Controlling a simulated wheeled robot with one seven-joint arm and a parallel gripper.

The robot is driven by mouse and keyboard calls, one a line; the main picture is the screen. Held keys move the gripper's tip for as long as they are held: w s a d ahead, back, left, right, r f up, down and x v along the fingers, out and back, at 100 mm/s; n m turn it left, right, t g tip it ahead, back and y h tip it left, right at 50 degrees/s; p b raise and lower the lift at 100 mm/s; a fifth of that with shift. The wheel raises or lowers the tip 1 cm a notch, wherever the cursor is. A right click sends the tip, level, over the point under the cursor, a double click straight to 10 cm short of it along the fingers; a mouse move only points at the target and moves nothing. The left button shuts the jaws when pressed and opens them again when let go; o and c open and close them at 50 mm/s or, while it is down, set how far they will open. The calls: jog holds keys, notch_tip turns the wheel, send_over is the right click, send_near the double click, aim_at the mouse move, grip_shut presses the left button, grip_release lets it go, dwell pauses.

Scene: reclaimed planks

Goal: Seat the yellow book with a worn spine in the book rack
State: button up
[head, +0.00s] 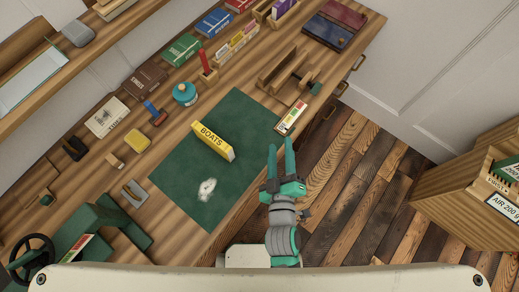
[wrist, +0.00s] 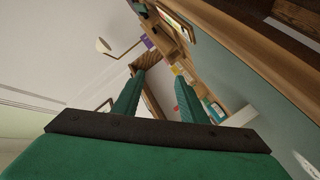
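The yellow book (head: 211,141), marked BOATS, stands on the green mat (head: 190,160) with its lettered spine facing up. A slotted wooden piece (head: 280,68), which looks like the book rack, stands on the bench beyond the mat's upper right corner; I cannot tell for certain that it is the rack. My gripper (head: 281,156) is off the mat's lower right side, right of the book and apart from it. In the wrist view, my gripper (wrist: 160,98) has its two green fingers spread with nothing between them. The yellow book cannot be made out clearly there.
A striped card or box (head: 291,117) lies near the bench's front edge. A teal tin (head: 185,93), red stamp (head: 207,66) and yellow block (head: 138,140) stand beyond the mat. A white patch (head: 207,188) lies on the mat. A wooden cabinet (head: 465,195) stands at right.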

jog(key=s+a+m, duration=0.2)
jog(key=s+m, duration=0.2)
jog(key=s, duration=0.4)
jog(key=s+a+f+m, duration=0.1)
jog(key=s+a+m, duration=0.2)
jog(key=s, duration=0.5)
jog(key=shift+a+m+g, duration=0.35)
jog(key=shift+m+g, duration=0.05)
jog(key=shift+m, duration=0.2)
jog(key=shift+o, duration=0.4)
jog(key=shift+s+a+r+m, duration=0.2)
jog(key=shift+s+m, duration=0.2)
jog(key=shift+s, duration=0.05)
jog(key=shift+c, duration=1.4)
jog(key=shift+a, duration=0.1)
